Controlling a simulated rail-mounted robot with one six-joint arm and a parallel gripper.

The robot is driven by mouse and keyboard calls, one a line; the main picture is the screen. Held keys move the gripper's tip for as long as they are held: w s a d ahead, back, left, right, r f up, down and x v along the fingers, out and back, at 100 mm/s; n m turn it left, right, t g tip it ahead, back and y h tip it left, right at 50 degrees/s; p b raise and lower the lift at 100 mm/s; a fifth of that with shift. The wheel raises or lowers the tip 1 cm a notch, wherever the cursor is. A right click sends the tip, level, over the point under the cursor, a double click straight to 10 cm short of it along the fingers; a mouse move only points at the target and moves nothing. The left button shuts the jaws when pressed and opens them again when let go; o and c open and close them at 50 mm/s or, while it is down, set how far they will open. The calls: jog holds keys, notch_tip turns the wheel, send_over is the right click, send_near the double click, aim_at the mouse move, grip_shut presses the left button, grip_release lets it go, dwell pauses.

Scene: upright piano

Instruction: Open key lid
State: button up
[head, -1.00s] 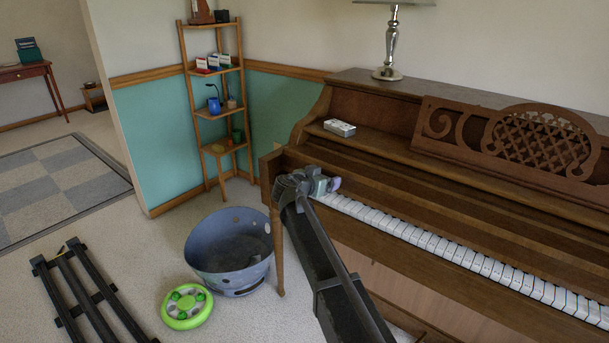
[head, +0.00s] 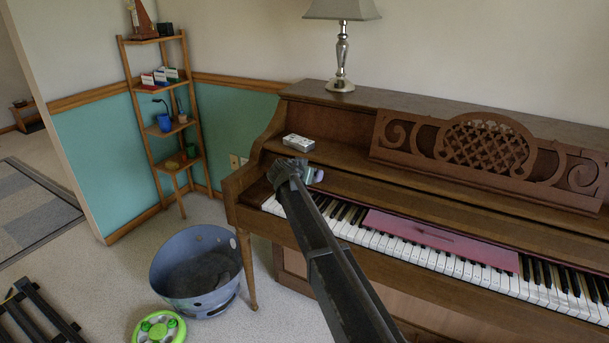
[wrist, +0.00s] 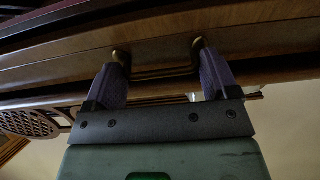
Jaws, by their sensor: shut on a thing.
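The piano's brown wooden key lid (head: 420,204) runs along the back of the keyboard, and both white and black keys (head: 405,250) show in front of it. My gripper (head: 314,175) is at the left part of the lid in the head view, with its fingers partly hidden by my arm.
A flat pink-red piece (head: 440,240) lies over the middle keys. A small pale box (head: 298,142) sits on the piano's left ledge. A lamp (head: 342,55) stands on top. A blue-grey tub (head: 197,275) and a green round toy (head: 159,328) are on the floor at left.

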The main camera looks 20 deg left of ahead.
jog(key=shift+d, duration=0.2)
jog(key=o, duration=1)
jog(key=shift+d+r, duration=0.1)
jog(key=shift+r, duration=0.1)
jog(key=p+v, duration=0.5)
jog(key=v, duration=0.5)
jog(key=shift+s+r, duration=0.2)
jog(key=shift+s, duration=0.15)
